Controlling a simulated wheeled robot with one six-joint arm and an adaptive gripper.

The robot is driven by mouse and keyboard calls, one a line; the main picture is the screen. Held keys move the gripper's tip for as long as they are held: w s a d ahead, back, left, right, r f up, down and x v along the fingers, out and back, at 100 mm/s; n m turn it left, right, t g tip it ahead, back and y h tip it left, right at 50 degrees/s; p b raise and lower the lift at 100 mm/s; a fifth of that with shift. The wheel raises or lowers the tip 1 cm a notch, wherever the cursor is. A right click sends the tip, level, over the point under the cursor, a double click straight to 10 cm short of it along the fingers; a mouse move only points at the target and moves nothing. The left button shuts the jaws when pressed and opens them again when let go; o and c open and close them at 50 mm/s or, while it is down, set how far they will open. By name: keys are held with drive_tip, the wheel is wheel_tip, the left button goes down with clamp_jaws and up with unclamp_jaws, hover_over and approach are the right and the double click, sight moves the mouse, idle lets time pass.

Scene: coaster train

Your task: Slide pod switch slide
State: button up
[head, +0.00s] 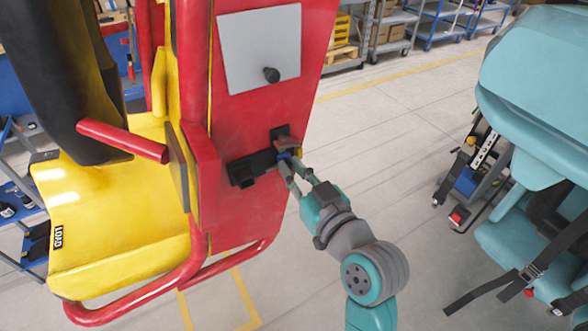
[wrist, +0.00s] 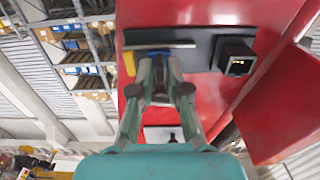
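The switch slide is a dark rail (head: 252,166) on the pod's red side panel (head: 240,205). It has a black block at its lower left end and a dark bracket at its upper right end. A small blue piece (wrist: 158,52) shows at the rail, with a yellow part (wrist: 129,64) to its left. My gripper (head: 290,163) is at the rail's right end, its fingertips at the blue piece. In the wrist view the fingers (wrist: 163,68) reach up to it, apart at their bases. Whether they grip it is hidden. A black socket-like block (wrist: 236,58) sits right of the fingers.
A grey plate (head: 262,50) with a black knob (head: 271,75) is above the rail. The yellow seat (head: 120,215) and red bars are at left. A teal seat (head: 530,110) with straps stands at right. The floor between is clear.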

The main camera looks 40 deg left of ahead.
sight(265, 162)
clamp_jaws()
drive_tip(key=shift+s+a, duration=0.35)
drive_tip(key=shift+s, duration=0.45)
drive_tip(key=shift+s+a, duration=0.3)
drive_tip(key=shift+s, duration=0.5)
drive_tip(key=o, duration=0.6)
unclamp_jaws()
drive_tip(key=v, duration=1.2)
drive_tip(key=shift+s, duration=0.1)
drive_tip(key=shift+f, duration=0.15)
